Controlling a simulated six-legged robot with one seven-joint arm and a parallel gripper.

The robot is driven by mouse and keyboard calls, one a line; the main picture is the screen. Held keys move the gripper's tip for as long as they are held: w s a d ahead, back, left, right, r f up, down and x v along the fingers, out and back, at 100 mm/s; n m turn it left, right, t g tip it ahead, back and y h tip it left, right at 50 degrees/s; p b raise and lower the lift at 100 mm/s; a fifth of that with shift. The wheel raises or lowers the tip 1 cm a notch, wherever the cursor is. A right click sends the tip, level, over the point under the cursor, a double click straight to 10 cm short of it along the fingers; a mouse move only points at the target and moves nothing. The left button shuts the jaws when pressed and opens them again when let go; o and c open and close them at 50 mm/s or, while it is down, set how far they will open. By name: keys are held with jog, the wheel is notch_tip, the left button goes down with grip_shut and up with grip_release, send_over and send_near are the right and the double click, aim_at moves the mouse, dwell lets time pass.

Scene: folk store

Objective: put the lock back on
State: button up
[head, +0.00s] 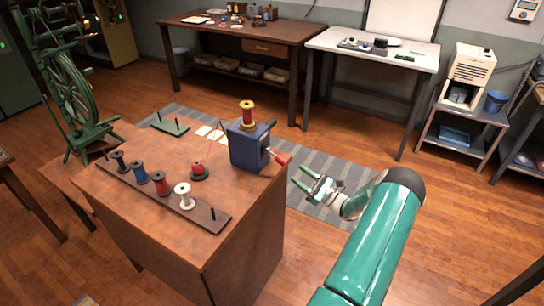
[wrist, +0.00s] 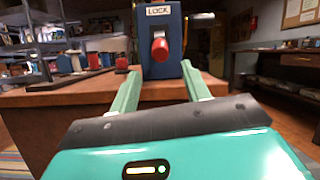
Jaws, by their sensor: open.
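A blue box (head: 248,147) stands upright near the right edge of the wooden bench, with a red knob (head: 281,157) sticking out of its right side. In the wrist view the box (wrist: 160,58) carries a "LOCK" label (wrist: 158,11) above the red knob (wrist: 160,48). A gold-ended spool with dark red thread (head: 248,116) stands on top of the box. My gripper (head: 298,176) is open and empty, just off the bench's right side, facing the knob from a short distance. The knob appears between the fingers in the wrist view (wrist: 161,80), not touched.
A dark rack (head: 150,196) on the bench holds several spools and a bare peg (head: 212,213). A green peg plate (head: 170,125) and pale cards (head: 210,133) lie behind. Floor right of the bench is clear.

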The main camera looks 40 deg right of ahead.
aim_at(276, 157)
jog(key=x, duration=1.2)
jog(key=shift+d+r, duration=0.1)
grip_shut()
